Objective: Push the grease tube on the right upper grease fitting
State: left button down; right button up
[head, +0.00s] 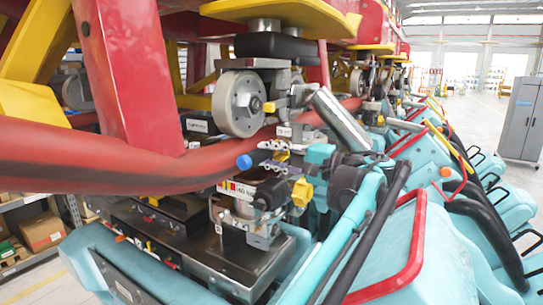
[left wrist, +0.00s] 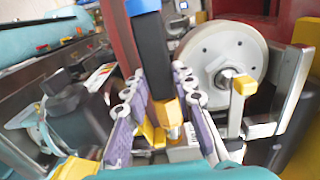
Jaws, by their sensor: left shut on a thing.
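My left gripper (head: 280,156) is shut on the grease tube (head: 246,161). In the head view the tube's blue end points left, beside the red rail. In the left wrist view the tube (left wrist: 158,55) is dark with a blue band and a brass-coloured tip, between the purple-grey fingers (left wrist: 152,115). A small yellow-topped part (left wrist: 243,85) stands to the right of the tube, before a grey wheel; it also shows in the head view (head: 269,107). I cannot tell whether it is the right upper grease fitting. The tube's tip appears apart from it. My right gripper is not in view.
The grey wheel (head: 238,104) hangs above the gripper; it also shows in the left wrist view (left wrist: 222,62). A thick red rail (head: 90,158) runs close by on the left. Teal seats (head: 430,240) with red bars crowd the right. There is little free room around the gripper.

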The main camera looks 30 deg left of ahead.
aim_at(251, 163)
pick_arm(q)
jog(key=shift+s+a+b, duration=0.15)
jog(key=shift+s+b, duration=0.25)
jog(key=shift+s, duration=1.3)
jog(key=shift+s+a+b, duration=0.1)
jog(key=shift+s+b, duration=0.25)
jog(key=shift+s, duration=1.3)
